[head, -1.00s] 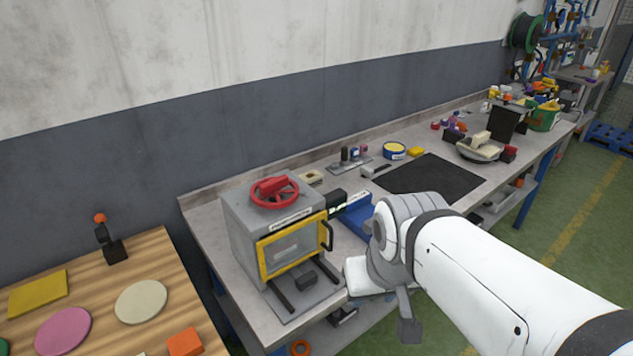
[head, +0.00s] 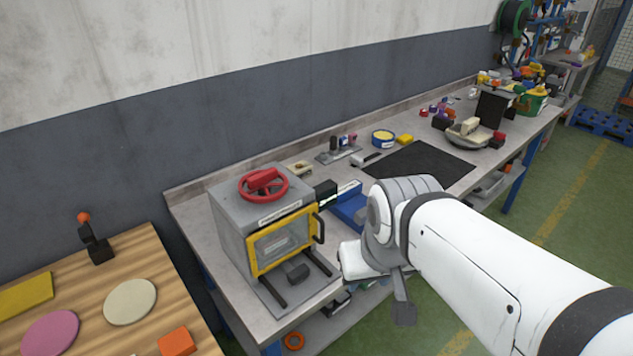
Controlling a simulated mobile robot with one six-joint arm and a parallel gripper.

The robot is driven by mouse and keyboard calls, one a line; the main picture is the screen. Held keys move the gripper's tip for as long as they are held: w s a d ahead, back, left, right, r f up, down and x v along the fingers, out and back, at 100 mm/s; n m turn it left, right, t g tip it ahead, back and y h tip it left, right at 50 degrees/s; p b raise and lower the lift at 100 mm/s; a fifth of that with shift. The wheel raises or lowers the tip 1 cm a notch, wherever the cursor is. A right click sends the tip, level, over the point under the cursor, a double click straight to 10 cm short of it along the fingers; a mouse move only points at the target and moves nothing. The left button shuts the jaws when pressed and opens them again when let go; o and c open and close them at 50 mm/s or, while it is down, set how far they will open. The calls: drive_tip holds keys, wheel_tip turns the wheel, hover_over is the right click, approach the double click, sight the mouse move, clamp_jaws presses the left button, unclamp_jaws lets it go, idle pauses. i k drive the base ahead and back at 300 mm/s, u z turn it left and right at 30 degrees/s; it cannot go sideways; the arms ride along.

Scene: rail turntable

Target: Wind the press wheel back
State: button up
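The red press wheel (head: 263,184) lies on top of a grey boxy press (head: 228,222) at the near left end of the bench. A bar-like grip crosses the wheel. The press front has a yellow-framed window door (head: 283,243) with a dark handle on its right, closed. My white arm reaches in from the lower right. Its grey wrist end stands right of the press, clear of the wheel. A grey paddle-like part, seemingly of my gripper (head: 404,312), hangs below the wrist. The fingers cannot be made out, and I see nothing held. Nothing touches the wheel.
A black block (head: 326,193) and a blue box (head: 348,207) stand right of the press, close to my wrist. A black mat (head: 420,168) lies farther along the bench. A wooden table (head: 190,293) with coloured discs is at left. Space above the wheel is free.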

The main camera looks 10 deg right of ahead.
sight(258, 181)
drive_tip(key=u, duration=1.7)
drive_tip(key=k, duration=0.65)
drive_tip(key=z, duration=0.7)
drive_tip(key=i, duration=1.05)
